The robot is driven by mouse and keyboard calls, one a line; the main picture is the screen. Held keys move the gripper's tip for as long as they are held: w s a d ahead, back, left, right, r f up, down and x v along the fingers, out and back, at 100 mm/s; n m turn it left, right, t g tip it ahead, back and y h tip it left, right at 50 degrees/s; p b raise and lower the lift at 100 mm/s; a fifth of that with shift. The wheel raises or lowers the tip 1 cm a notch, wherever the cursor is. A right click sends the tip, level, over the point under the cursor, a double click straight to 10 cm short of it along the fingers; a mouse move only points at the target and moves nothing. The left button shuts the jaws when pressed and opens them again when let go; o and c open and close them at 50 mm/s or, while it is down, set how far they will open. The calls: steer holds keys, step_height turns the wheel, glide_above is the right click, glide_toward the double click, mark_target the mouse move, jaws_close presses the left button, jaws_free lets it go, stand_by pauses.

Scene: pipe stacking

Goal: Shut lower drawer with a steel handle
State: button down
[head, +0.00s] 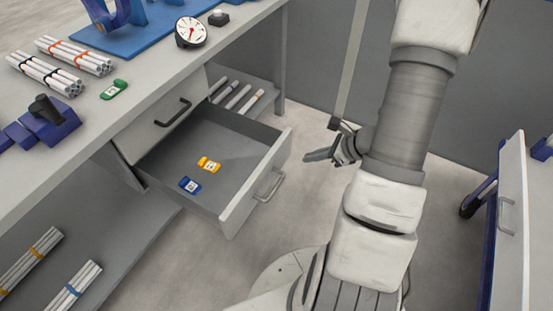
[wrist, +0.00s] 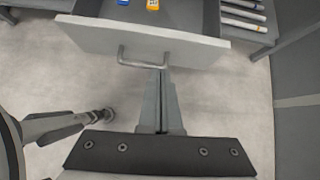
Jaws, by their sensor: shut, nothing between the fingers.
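The lower drawer (head: 232,205) is pulled open below the workbench and has a steel handle (head: 270,187) on its light front. A blue tag (head: 190,185) and a yellow tag (head: 208,164) lie inside it. My gripper (head: 311,156) is shut and empty, to the right of the drawer front, apart from it in the head view. In the wrist view my shut fingers (wrist: 166,78) point at the drawer front (wrist: 150,38), with their tips just below the steel handle (wrist: 143,63); I cannot tell the exact gap there.
An upper drawer (head: 155,128) with a black handle is shut above it. The workbench (head: 130,72) carries pipe bundles, a gauge (head: 190,32) and a green tag (head: 114,90). A cabinet (head: 513,205) stands at the right. The floor before the drawer is clear.

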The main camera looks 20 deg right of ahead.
steer(key=f, duration=0.2)
steer(key=b, duration=0.4)
glide_toward(271, 161)
steer(key=shift+m, duration=0.4)
steer(key=x, duration=0.5)
steer(key=shift+s+f, duration=0.2)
steer(key=shift+f, duration=0.2)
steer(key=shift+w+a, duration=0.3)
steer(key=shift+w, duration=0.05)
steer(key=shift+w, duration=0.1)
